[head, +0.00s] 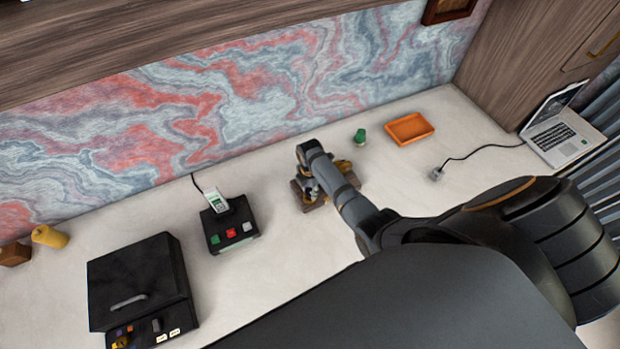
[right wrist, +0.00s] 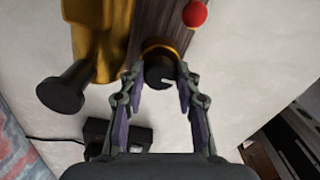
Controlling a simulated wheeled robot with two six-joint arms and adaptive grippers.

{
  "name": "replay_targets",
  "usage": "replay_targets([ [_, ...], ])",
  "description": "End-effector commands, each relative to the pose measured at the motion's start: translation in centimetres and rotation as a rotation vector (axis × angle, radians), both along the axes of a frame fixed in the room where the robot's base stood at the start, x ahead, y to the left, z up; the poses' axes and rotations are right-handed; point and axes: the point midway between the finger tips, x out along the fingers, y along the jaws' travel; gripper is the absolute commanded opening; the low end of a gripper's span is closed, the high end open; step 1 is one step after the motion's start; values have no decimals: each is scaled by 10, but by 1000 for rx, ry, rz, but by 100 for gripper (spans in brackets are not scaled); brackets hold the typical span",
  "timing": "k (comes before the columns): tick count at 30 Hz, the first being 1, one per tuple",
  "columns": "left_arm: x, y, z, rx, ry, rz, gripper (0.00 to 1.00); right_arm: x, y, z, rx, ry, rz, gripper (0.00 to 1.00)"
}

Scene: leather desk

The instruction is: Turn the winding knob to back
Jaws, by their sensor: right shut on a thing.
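The winding knob (right wrist: 158,70) is a dark round knob with a short white mark, set in a yellow-gold ring on a dark wooden body (right wrist: 157,22), seen in the right wrist view. My right gripper (right wrist: 160,82) has one finger on each side of the knob and is shut on it. A red ball (right wrist: 195,14) and a yellow-gold part with a black flared piece (right wrist: 62,92) sit by the knob. In the head view, my right gripper (head: 308,188) is at the small brown device (head: 347,184), which my arm largely hides. My left gripper is not in view.
A black base (head: 230,232) with coloured buttons and a handset stands left of the device. Farther left is a large black box (head: 135,280). A green item (head: 360,137), an orange tray (head: 410,129) and a laptop (head: 556,132) are to the right.

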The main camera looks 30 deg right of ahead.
Motion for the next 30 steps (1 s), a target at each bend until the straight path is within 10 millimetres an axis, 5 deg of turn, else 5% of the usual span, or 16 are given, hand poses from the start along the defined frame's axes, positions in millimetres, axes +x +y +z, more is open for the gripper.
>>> replay_targets([
  [1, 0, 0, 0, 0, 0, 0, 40, 2, 0, 2, 0, -5, 1, 1],
  [2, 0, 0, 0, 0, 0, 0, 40, 2, 0, 2, 0, -5, 1, 35],
  [4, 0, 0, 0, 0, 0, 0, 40, 2, 0, 2, 0, -5, 1, 42],
  [15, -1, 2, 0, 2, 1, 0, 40, 1, 0, 8, 0, -4, 0, 42],
  [30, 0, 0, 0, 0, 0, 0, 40, 2, 0, 111, -1, -4, 0, 42],
])
